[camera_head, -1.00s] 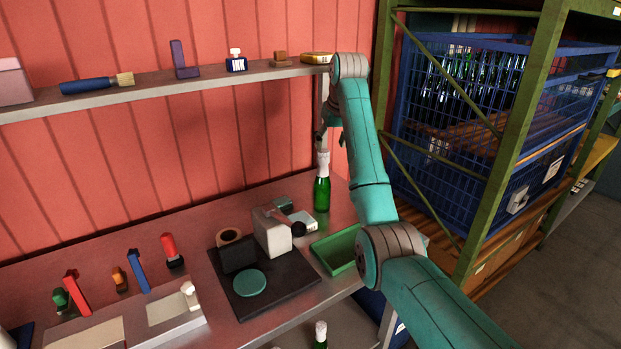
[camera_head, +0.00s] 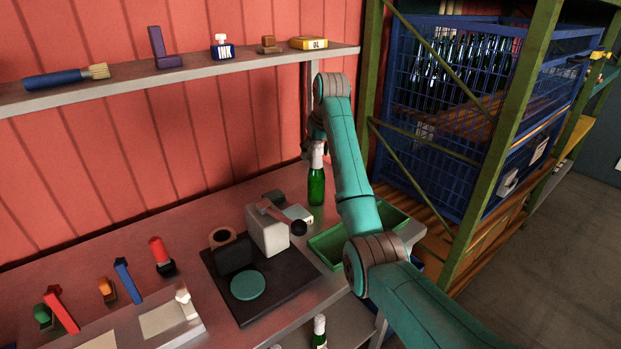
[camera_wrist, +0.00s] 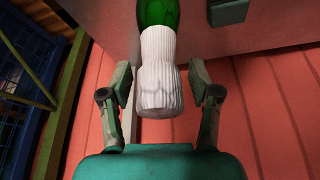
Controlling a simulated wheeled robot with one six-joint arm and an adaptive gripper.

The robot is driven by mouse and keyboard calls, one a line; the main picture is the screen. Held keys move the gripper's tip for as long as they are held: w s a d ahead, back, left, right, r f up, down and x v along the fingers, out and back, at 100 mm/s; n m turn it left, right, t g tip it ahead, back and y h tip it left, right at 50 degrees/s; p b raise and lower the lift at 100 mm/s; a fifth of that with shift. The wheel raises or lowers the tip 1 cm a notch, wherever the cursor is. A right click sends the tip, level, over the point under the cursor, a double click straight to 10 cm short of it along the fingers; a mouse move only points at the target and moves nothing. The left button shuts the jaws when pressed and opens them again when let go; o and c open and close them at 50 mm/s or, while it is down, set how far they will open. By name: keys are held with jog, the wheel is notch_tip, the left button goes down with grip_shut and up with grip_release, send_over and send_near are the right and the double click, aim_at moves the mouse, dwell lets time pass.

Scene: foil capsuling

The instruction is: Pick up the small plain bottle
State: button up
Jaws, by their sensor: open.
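A small green bottle (camera_head: 316,187) with a white sleeve over its neck and no label that I can see stands upright on the bench near its far right end. In the wrist view the sleeved neck (camera_wrist: 158,75) is between the two fingers of my gripper (camera_wrist: 160,73), with a gap on each side. My gripper is open and holds nothing. In the head view my gripper (camera_head: 318,138) is above the bottle, at its top; its fingers are hard to make out there.
A green tray (camera_head: 330,247) lies right of the bottle. A grey block with a dark-knobbed lever (camera_head: 268,230) stands left of it on a black board. Another white-topped bottle (camera_head: 319,333) is below the bench front. A shelf (camera_head: 200,84) runs along the wall behind.

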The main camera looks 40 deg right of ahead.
jog(key=shift+x, duration=0.9)
grip_shut()
jog(key=shift+r, duration=0.1)
jog(key=shift+r, duration=0.1)
